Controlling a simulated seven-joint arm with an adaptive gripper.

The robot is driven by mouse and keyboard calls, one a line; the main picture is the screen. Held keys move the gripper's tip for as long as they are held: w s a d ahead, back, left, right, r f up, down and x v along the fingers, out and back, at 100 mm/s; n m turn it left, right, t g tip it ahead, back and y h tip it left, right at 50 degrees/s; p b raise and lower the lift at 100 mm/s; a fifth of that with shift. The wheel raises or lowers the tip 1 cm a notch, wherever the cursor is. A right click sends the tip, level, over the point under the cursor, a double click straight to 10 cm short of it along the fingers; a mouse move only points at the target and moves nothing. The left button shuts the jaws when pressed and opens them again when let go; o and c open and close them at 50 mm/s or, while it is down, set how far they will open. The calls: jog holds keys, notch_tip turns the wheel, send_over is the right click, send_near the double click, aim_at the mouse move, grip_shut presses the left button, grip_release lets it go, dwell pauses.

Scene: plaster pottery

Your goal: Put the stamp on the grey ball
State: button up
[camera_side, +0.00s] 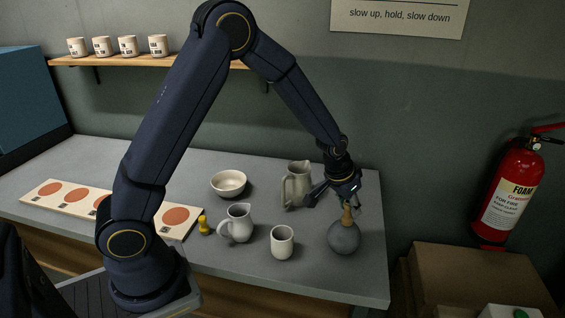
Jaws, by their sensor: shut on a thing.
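My gripper (346,201) points down at the right end of the table and is shut on the stamp (347,214), a small tan, wood-coloured piece. The grey ball (344,239) sits on the table directly below it. The stamp's lower end meets the top of the ball in this view; I cannot tell whether it rests on it or hangs just above. The upper part of the stamp is hidden by the fingers.
Close by on the grey table (330,284) stand a beige pitcher (297,186), a white cup (282,243), a white jug (237,223) and a bowl (229,183). A small yellow knobbed piece (204,226) stands beside the board with orange discs (188,230).

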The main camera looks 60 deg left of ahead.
jog(key=shift+f, duration=0.2)
jog(key=o, duration=1)
jog(key=v, duration=1.2)
jog(key=s+a+r, duration=0.1)
jog(key=s+r, duration=0.3)
jog(key=s, duration=0.7)
jog(key=s+r+t, duration=0.1)
jog(key=s+r, duration=0.3)
jog(key=s, duration=0.8)
jog(key=shift+a+r, duration=0.35)
jog(key=shift+a, duration=0.05)
